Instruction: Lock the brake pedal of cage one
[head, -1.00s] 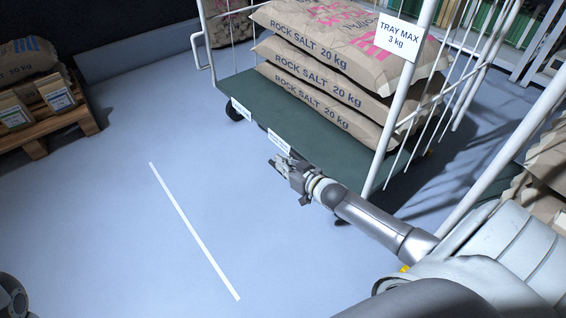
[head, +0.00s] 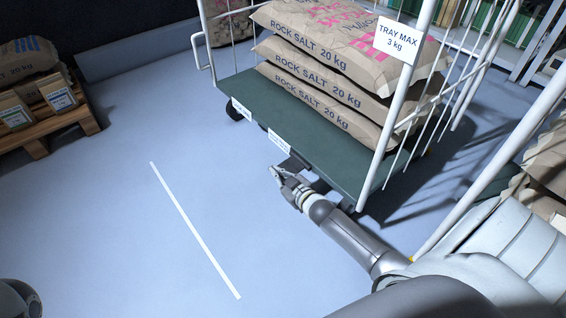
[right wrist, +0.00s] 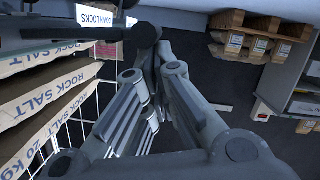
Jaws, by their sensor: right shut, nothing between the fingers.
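The roll cage has a green deck (head: 325,145) and white bars, and stands at upper right in the head view. A dark brake pedal (head: 293,163) sticks out under its front edge, below a small white label (head: 280,142). My right gripper (head: 275,174) is shut and empty, low beside the pedal on its near side; I cannot tell whether they touch. In the right wrist view the shut fingers (right wrist: 153,62) reach toward a dark part beside a label (right wrist: 95,16) reading "DOWN LOCKS". Whether the pedal is up or down is unclear. My left gripper is out of view.
Rock salt bags (head: 330,85) are stacked on the deck. A sign (head: 397,38) on the cage reads "TRAY MAX 3 kg". A wooden pallet (head: 75,128) with goods stands at left. A white line (head: 195,230) marks the floor, which is clear left of the cage.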

